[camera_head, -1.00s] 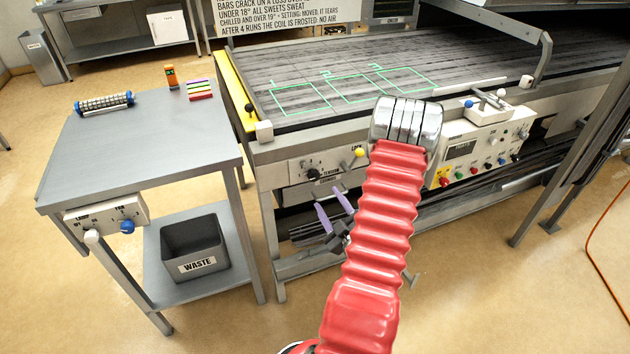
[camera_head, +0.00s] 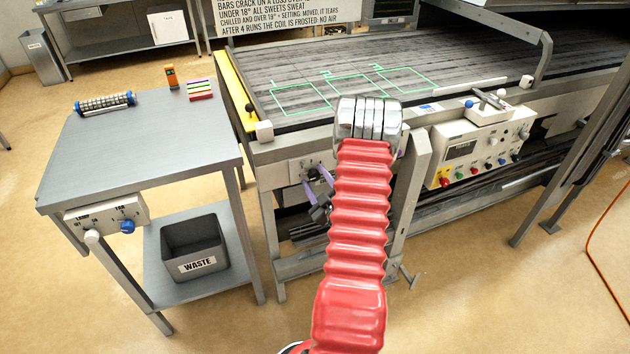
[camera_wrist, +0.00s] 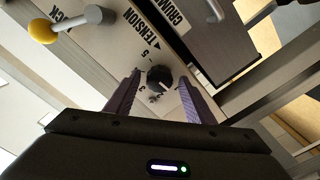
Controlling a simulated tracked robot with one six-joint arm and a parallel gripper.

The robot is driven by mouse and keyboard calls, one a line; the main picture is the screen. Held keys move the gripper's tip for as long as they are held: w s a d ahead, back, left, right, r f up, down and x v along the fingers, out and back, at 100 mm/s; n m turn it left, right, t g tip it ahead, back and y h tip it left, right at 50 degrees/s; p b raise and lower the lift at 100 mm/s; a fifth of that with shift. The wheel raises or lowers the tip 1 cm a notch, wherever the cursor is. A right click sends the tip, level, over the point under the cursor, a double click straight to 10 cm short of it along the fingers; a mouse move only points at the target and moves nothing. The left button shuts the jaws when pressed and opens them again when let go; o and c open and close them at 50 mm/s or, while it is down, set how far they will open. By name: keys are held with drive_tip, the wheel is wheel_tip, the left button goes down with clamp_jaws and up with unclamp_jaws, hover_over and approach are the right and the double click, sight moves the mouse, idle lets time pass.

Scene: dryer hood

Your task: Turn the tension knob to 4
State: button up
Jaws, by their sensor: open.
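The tension knob (camera_wrist: 159,78) is a small black round knob with a light pointer mark, on a pale panel lettered "TENSION" (camera_wrist: 133,27). In the wrist view the digits 5 and 3 show beside it; other digits are hidden or unclear. My gripper (camera_wrist: 158,84) is open, its two purple fingers apart with the knob between them in the picture. I cannot tell whether they touch it. In the head view my gripper (camera_head: 316,176) is in front of the panel (camera_head: 297,172), and the knob is mostly hidden.
A yellow-tipped lever (camera_wrist: 72,24) stands out from the panel near the knob. A control box (camera_head: 480,145) with coloured buttons is further right. A steel side table (camera_head: 150,130) stands left, with a waste bin (camera_head: 193,247) on its lower shelf.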

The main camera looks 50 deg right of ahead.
drive_tip(key=shift+c, duration=0.4)
drive_tip(key=c, duration=0.9)
drive_tip(key=shift+a, duration=0.2)
drive_tip(key=shift+c, duration=0.4)
